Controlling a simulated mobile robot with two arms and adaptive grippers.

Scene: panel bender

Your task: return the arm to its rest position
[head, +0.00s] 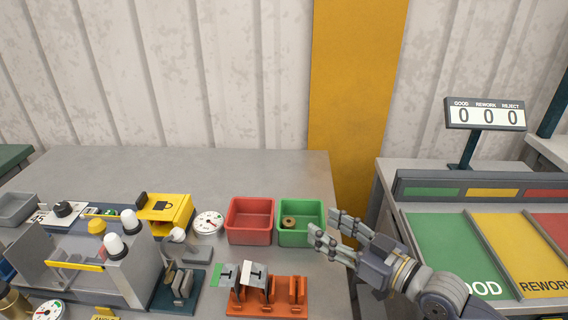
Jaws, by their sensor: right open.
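My right gripper (325,236) comes in from the lower right. It is open and its fingers hold nothing. The fingertips are at the right edge of the green bin (301,240), in front of it in the picture; I cannot tell whether they touch it. A small brass-coloured round part (289,223) lies in the green bin. My left gripper is not in view.
A red bin (250,221) stands left of the green one. An orange rack (283,308) with plates is at the front. The panel bender (75,269) fills the left. A sorting table with green (446,248) and yellow (513,252) lanes stands right, past a gap.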

